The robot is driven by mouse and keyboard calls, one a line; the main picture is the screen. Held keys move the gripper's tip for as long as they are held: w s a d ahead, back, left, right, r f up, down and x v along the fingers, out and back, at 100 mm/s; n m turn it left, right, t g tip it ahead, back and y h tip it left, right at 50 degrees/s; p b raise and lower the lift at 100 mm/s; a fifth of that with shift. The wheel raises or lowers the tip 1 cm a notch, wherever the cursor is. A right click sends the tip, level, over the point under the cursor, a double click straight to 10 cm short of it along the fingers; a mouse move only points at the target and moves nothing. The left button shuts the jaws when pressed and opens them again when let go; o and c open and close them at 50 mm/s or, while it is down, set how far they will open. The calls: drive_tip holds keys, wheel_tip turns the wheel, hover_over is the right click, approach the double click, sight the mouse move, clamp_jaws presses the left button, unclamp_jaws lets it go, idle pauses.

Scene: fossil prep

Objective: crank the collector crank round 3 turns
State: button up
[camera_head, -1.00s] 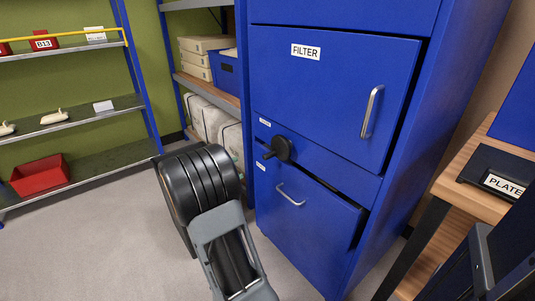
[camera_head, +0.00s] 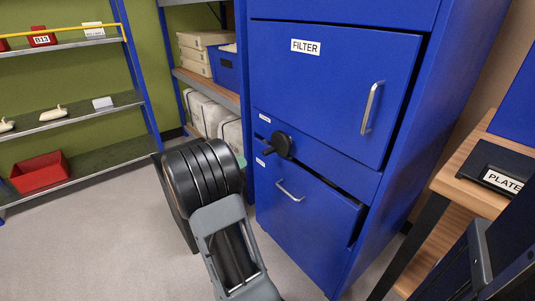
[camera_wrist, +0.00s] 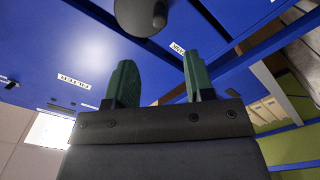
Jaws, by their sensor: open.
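The collector crank (camera_head: 283,145) is a black round hub with a short handle pointing to the lower left. It sits on the front of the blue cabinet (camera_head: 325,158), between the upper door and the lower drawer. My gripper (camera_wrist: 160,82) has two green fingers, spread apart with nothing between them. In the wrist view the crank (camera_wrist: 138,14) is at the top edge, beyond the fingertips and apart from them. In the head view my arm hides most of the gripper; only a bit of green shows left of the crank.
The FILTER door (camera_head: 340,85) has a vertical handle (camera_head: 372,107). The lower drawer has a small handle (camera_head: 290,192) below the crank. Shelving with boxes (camera_head: 200,55) stands left of the cabinet. A wooden bench (camera_head: 475,195) is at right. The floor at left is clear.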

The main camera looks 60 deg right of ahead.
sight(263, 154)
drive_tip(key=b+x, duration=0.4)
drive_tip(key=x, duration=0.7)
drive_tip(key=shift+s+d+f, duration=0.1)
drive_tip(key=shift+f, duration=0.05)
drive_tip(key=shift+s+d, duration=0.25)
drive_tip(key=shift+d, duration=0.4)
drive_tip(key=shift+c, duration=0.5)
clamp_jaws()
drive_tip(key=shift+w+r, duration=0.1)
drive_tip(key=shift+r, duration=0.1)
